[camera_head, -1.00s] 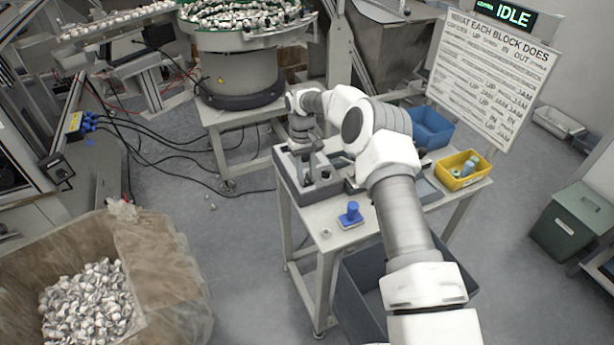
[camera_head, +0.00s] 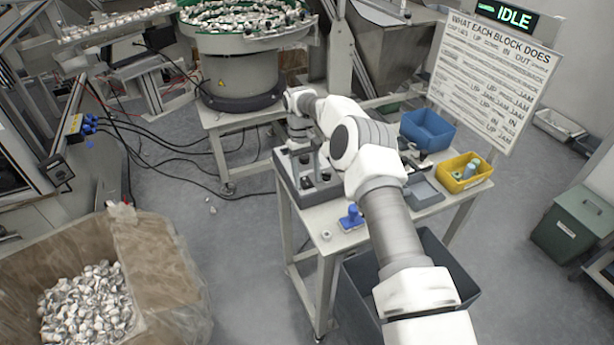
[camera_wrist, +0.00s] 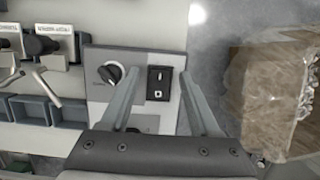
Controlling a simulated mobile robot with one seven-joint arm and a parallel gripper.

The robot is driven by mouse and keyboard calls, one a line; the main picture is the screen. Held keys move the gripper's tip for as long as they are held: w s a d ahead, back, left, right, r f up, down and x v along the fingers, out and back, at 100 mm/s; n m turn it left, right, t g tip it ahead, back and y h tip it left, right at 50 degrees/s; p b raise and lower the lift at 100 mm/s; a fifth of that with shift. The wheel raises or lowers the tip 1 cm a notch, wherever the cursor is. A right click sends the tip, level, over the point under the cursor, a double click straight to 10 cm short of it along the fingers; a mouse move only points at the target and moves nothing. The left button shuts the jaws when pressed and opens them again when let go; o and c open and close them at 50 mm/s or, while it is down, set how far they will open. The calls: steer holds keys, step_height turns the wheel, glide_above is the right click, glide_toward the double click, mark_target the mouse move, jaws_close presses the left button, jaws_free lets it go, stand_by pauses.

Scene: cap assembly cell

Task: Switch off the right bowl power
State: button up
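A grey control panel (camera_wrist: 98,60) fills the middle of the wrist view. It carries a round black knob (camera_wrist: 111,73) and, to its right, a black rocker switch (camera_wrist: 160,84) with white marks. Which bowl the switch serves cannot be read. My gripper (camera_wrist: 160,73) is open and empty, its fingers apart on either side of the switch in the picture; contact cannot be told. Another dark control (camera_wrist: 140,130) is partly hidden by the gripper. In the head view my gripper (camera_head: 299,143) is over the rear of the grey control box (camera_head: 308,197) on the table; its fingertips are unclear there.
Labelled black levers (camera_wrist: 45,46) stand left of the panel. On the table are a blue stamp-like block (camera_head: 351,217), a blue bin (camera_head: 428,130) and a yellow bin (camera_head: 463,175). A feeder bowl (camera_head: 245,35) stands behind. A sign (camera_head: 492,75) and an IDLE display (camera_head: 507,15) stand at right.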

mark_target(304, 179)
steer(key=shift+r, duration=0.1)
steer(key=v, duration=0.7)
steer(key=shift+r, duration=0.15)
stand_by(0.5)
